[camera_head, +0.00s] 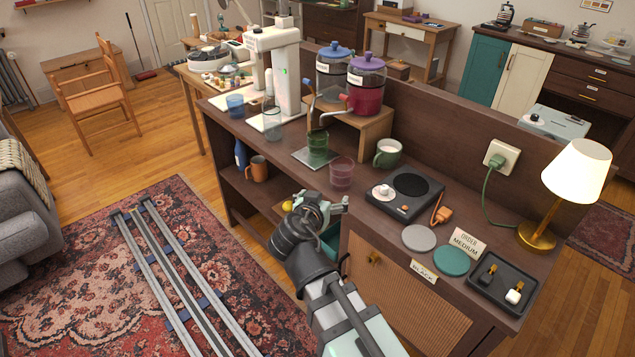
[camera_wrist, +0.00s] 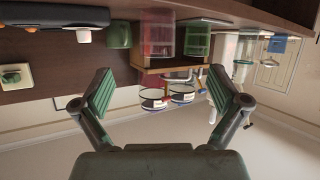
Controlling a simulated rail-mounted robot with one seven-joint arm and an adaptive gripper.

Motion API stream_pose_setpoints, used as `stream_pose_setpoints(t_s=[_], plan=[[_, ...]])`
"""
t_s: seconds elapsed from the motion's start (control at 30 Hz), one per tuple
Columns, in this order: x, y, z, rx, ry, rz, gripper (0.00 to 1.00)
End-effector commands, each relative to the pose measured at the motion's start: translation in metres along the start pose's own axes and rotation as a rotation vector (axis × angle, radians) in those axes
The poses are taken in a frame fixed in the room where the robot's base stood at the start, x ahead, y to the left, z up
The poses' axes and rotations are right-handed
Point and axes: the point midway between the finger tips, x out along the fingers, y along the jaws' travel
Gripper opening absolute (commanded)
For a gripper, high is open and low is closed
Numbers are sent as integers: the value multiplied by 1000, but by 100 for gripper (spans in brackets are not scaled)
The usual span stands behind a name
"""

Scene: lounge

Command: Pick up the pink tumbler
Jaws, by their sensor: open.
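The pink tumbler (camera_head: 342,173) is see-through and stands upright on the wooden counter, between a green tumbler (camera_head: 318,148) and a hot plate (camera_head: 404,194). My gripper (camera_head: 325,207) is at the counter's front edge, in front of the tumbler and apart from it. In the wrist view, which is upside down, my gripper (camera_wrist: 160,88) has its two green-padded fingers wide apart with nothing between them. The pink tumbler (camera_wrist: 159,36) shows there beyond the fingers, near the top middle.
A green mug (camera_head: 388,153) stands behind and right of the tumbler. A raised wooden stand (camera_head: 368,128) holds two drink dispensers (camera_head: 366,84) behind. A lamp (camera_head: 560,190) stands far right.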

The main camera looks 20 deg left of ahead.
Motion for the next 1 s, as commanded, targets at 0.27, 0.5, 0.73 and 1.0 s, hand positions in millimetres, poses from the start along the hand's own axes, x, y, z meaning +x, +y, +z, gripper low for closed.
stream_pose_setpoints(t_s=[0.27, 0.5, 0.73, 1.0], plan=[[42, -2, -2, 17, -4, 0, 97], [89, -2, -2, 17, -5, 0, 97], [117, -1, 0, 17, -4, -2, 97], [129, -1, 0, 16, -5, -1, 97]])
